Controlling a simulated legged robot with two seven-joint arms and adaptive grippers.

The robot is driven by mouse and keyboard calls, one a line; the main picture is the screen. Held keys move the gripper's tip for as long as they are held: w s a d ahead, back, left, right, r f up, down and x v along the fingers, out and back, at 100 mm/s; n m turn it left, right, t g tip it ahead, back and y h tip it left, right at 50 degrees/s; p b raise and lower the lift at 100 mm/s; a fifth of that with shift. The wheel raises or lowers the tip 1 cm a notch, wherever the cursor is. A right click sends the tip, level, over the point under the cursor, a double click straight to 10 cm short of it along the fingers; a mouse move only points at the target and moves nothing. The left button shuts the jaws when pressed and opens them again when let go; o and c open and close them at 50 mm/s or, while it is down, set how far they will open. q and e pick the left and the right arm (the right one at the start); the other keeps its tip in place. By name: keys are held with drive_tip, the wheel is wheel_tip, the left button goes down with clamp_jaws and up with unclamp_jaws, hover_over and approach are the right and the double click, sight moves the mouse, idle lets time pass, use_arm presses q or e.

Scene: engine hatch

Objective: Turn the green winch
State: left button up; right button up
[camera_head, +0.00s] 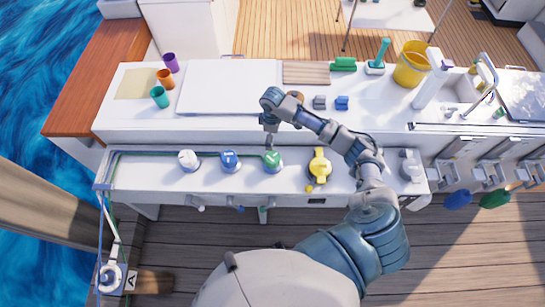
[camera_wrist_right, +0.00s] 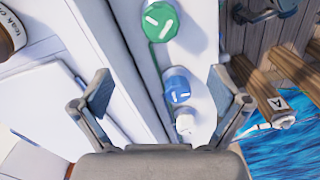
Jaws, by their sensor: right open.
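The green winch (camera_head: 272,161) stands in a row on the white front ledge, between a blue winch (camera_head: 230,161) and a yellow one. It also shows at the top of the right wrist view (camera_wrist_right: 158,20), with white marks on its round top. My right gripper (camera_head: 269,133) hangs just behind and above the green winch in the head view. In the right wrist view its two fingers (camera_wrist_right: 160,90) are spread wide with nothing between them, and the green winch lies beyond the fingertips, apart from them. My left gripper is not in view.
A white winch (camera_head: 188,160) and a yellow winch (camera_head: 320,166) flank the row. Purple, orange and teal cups (camera_head: 160,97) stand at the back left of the counter. A yellow bucket (camera_head: 411,66) stands at the back right. My right forearm passes over the counter near the yellow winch.

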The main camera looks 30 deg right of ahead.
sight(272, 156)
wheel_tip(272, 156, down, 17)
drive_tip(key=shift+a+f+b, duration=0.1)
drive_tip(key=shift+b, duration=0.8)
drive_tip(key=c, duration=1.2)
